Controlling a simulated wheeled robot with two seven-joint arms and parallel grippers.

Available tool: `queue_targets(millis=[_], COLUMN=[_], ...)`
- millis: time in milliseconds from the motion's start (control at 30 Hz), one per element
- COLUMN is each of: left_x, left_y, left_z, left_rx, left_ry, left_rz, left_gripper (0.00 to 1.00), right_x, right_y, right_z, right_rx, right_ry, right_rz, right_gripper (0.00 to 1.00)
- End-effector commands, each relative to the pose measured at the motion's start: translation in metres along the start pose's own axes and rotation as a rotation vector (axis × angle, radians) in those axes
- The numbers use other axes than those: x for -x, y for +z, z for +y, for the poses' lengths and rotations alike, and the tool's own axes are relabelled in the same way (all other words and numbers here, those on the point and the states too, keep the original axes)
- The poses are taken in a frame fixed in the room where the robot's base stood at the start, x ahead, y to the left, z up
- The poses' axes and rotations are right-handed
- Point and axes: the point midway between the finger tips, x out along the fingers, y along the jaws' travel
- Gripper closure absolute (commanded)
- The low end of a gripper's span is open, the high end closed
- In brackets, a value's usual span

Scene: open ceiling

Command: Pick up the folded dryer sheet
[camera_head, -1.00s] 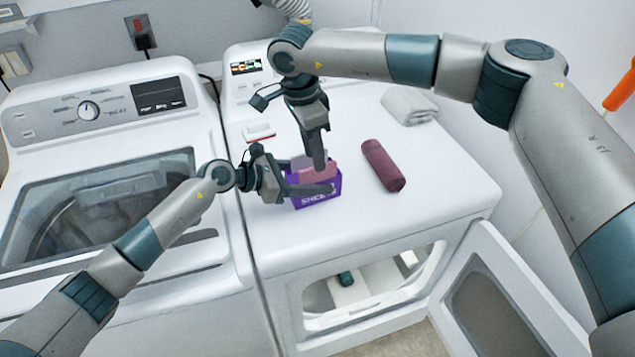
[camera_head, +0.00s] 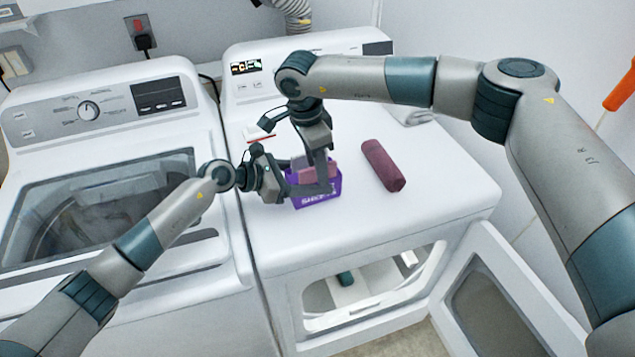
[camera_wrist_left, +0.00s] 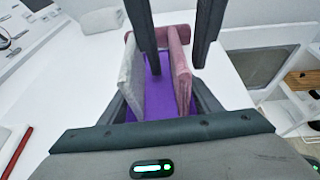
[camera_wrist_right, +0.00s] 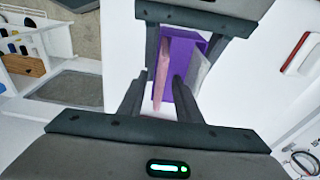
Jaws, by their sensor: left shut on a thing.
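A purple box (camera_head: 318,199) stands on the right-hand white machine, with a pink folded sheet (camera_wrist_left: 180,72) and a grey one (camera_wrist_left: 132,80) upright inside it. My left gripper (camera_wrist_left: 160,108) is shut on the purple box, one finger along each side. My right gripper (camera_wrist_right: 158,98) points down from above the box. Its fingers are apart, with the pink sheet's upper part between them and the grey sheet outside them. In the head view the right fingers partly hide the box and sheets. Whether a finger touches the pink sheet I cannot tell.
A dark red rolled cloth (camera_head: 383,166) lies right of the box. A grey folded cloth (camera_head: 415,117) lies behind, partly hidden by my right arm. A white and red item (camera_head: 259,133) lies at the back left. The machine's front door (camera_head: 508,300) hangs open.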

Motion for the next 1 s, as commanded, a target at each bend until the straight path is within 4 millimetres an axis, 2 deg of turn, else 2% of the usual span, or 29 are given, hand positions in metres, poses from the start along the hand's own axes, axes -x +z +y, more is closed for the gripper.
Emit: queue_targets(millis=[867,1000], left_x=[0.0,0.0], left_y=[-0.0002,-0.0002], left_z=[0.0,-0.0002], left_rx=[0.0,0.0], left_ry=[0.0,0.0], left_rz=[0.0,0.0], left_gripper=[0.65,0.65], right_x=[-0.0049,-0.0049], right_y=[0.0009,0.0009], right_z=[0.0,-0.0001], right_rx=[0.0,0.0], right_ry=[0.0,0.0], right_rz=[0.0,0.0], right_gripper=[0.69,1.0])
